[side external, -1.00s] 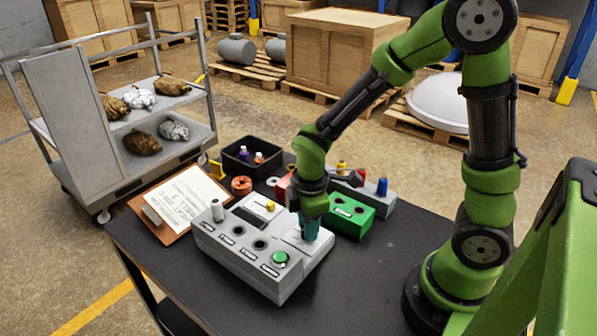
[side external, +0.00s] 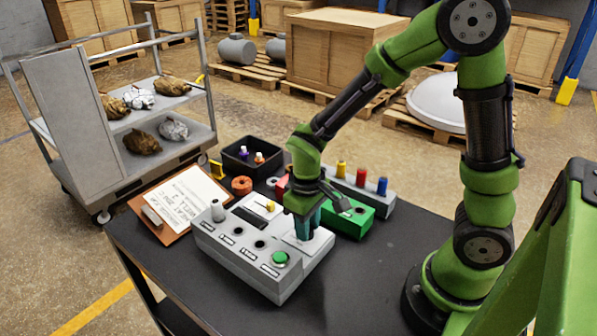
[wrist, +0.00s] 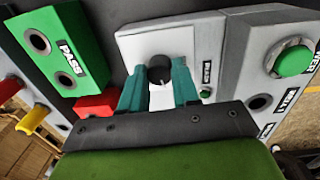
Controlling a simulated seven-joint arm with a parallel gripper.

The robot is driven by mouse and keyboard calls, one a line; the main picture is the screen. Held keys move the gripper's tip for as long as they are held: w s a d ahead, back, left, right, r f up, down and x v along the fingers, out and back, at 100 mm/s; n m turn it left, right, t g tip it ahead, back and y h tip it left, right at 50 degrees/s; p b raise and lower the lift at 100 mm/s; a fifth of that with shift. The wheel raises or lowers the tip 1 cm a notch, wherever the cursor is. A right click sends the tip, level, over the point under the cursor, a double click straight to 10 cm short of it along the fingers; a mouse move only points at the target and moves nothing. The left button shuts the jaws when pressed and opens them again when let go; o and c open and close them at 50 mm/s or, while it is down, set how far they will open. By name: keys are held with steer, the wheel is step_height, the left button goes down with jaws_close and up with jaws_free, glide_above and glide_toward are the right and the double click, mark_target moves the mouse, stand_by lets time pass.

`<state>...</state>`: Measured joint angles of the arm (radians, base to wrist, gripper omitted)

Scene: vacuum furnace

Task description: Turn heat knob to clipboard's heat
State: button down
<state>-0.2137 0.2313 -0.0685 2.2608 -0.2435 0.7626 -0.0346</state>
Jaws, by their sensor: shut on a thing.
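The heat knob (wrist: 160,70) is a round black dial with a pale pointer mark, on a light plate of the grey control box (side external: 255,262). In the wrist view my gripper (wrist: 160,84) has its two teal fingers on either side of the knob, shut on it. In the side view my gripper (side external: 308,228) reaches down to the box's right part and hides the knob. The clipboard (side external: 180,200) lies left of the box, with a white sheet of dark writing too small to read for certain.
A green box (side external: 350,215) marked PASS stands right of the control box. A black bin (side external: 240,165) and a spool rack (side external: 363,184) stand behind. The front right tabletop is clear.

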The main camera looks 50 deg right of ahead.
steer(key=m, duration=0.5)
steer(key=shift+m, duration=0.3)
steer(key=m, duration=0.5)
steer(key=shift+w+m, duration=0.1)
steer(key=shift+m, duration=0.2)
steer(key=c, duration=0.8)
jaws_free()
steer(key=shift+g, duration=0.3)
steer(key=shift+r, duration=0.1)
steer(key=r, duration=1.6)
steer(key=shift+w+a+r, duration=0.2)
steer(key=shift+w+r, duration=0.1)
steer(key=shift+r, duration=0.05)
